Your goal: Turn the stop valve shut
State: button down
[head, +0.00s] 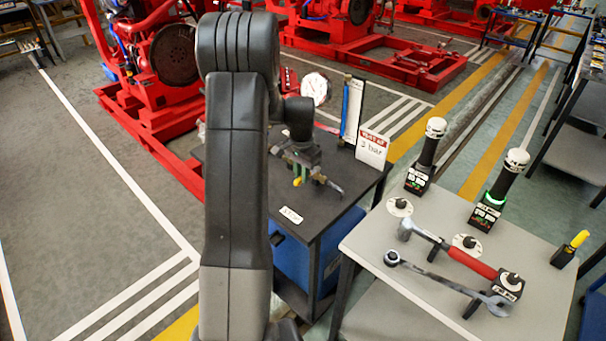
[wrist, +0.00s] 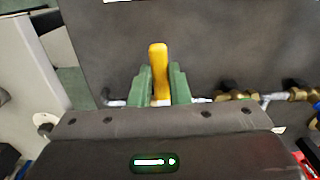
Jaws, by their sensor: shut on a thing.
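The stop valve's yellow lever (wrist: 159,62) stands upright in the middle of the wrist view, between the two green fingers of my gripper (wrist: 160,80). The fingers are closed on it from both sides, and its rounded end sticks out past them. The valve body below the lever is hidden by my gripper. In the head view my gripper (head: 302,173) is low over the dark bench, and a bit of the yellow lever (head: 297,181) shows under it. Metal pipe with brass fittings (wrist: 240,96) runs to the right of the lever in the wrist view.
A round white gauge (head: 314,89) and a sign reading 3 bar (head: 372,148) stand at the dark bench (head: 345,211). My arm hides part of the bench.

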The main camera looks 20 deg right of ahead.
jog(key=shift+w+m, duration=0.2)
jog(key=shift+m, duration=0.2)
jog(key=c, duration=1.4)
grip_release()
jog(key=shift+a, duration=0.1)
jog(key=shift+o, duration=0.2)
notch_tip(320, 180, up, 14)
jog(key=shift+f, duration=0.15)
